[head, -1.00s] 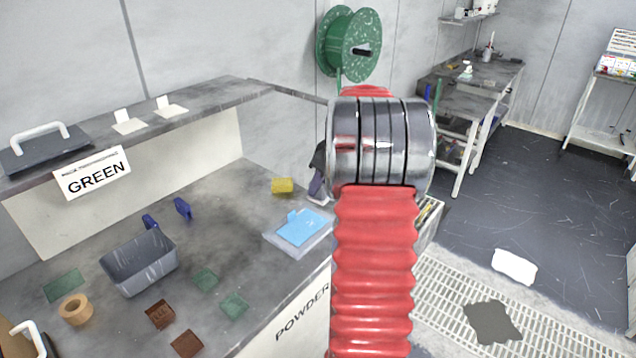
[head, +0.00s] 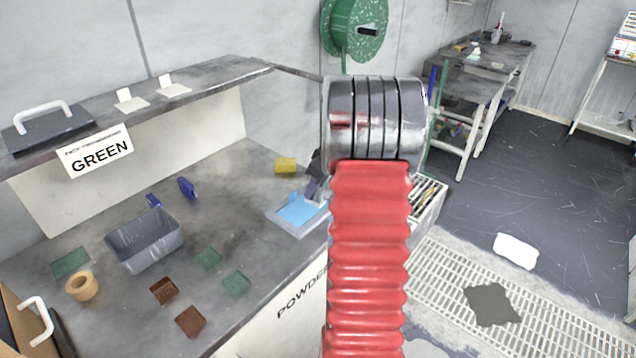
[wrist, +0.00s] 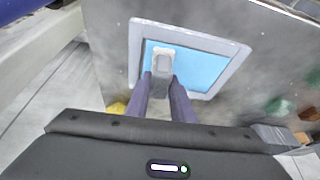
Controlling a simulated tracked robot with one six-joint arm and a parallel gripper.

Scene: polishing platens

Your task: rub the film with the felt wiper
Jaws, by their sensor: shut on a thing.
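The light blue film (head: 298,211) lies on a pale square platen (head: 287,223) at the right front edge of the bench. In the wrist view the film (wrist: 205,68) fills the inside of the platen's pale rim (wrist: 230,47). My gripper (wrist: 160,88) is shut on the felt wiper (wrist: 163,60), a small grey-white block, which sits over the left part of the film. I cannot tell whether the wiper touches the film. In the head view my gripper (head: 314,188) is at the film's far right corner, partly hidden by my red arm; the wiper is hidden there.
A yellow block (head: 285,166) lies behind the platen. A grey bin (head: 145,242), blue clips (head: 187,188), green squares (head: 236,284), brown squares (head: 190,321) and a tape roll (head: 82,286) are on the left. A raised shelf (head: 215,76) runs along the back.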

